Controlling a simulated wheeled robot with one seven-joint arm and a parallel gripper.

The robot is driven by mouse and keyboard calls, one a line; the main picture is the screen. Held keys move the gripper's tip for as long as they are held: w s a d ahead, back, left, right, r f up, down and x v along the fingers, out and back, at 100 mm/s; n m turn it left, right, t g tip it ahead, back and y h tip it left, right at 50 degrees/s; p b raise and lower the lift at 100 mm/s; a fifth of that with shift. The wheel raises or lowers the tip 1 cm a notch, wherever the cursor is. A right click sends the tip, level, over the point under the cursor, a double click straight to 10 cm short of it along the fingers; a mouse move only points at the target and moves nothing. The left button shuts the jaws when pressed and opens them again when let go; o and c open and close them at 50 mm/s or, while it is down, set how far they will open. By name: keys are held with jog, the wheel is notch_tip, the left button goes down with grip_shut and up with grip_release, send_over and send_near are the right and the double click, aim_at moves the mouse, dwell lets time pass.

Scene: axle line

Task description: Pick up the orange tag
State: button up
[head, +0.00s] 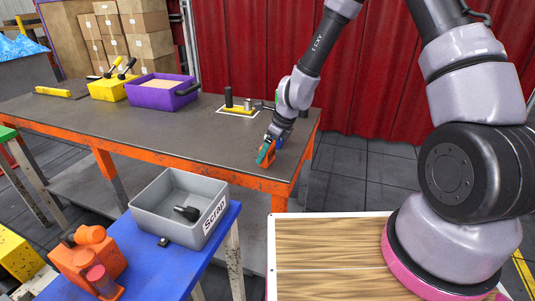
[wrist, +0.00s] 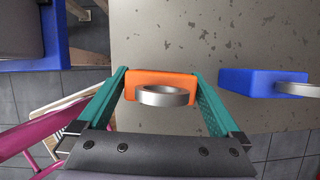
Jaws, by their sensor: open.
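The orange tag (wrist: 150,79) is a small orange block with a silver ring on its near side, on the grey tabletop near the edge. It also shows in the head view (head: 267,152), partly hidden by my gripper. My gripper (wrist: 162,80) is open, with its two teal fingers on either side of the orange tag. The right finger is clearly apart from it; the left finger is very close, and I cannot tell whether it touches. In the head view my gripper (head: 265,154) reaches down at the table's right end.
A blue tag (wrist: 262,83) with a ring lies just right of my right finger. The table (head: 150,120) also bears a purple bin (head: 160,97) and a yellow bin (head: 108,91). A grey scrap bin (head: 165,215) stands on a blue table nearer me.

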jog(key=c, duration=1.3)
jog(key=shift+o, duration=0.2)
jog(key=shift+r, duration=0.1)
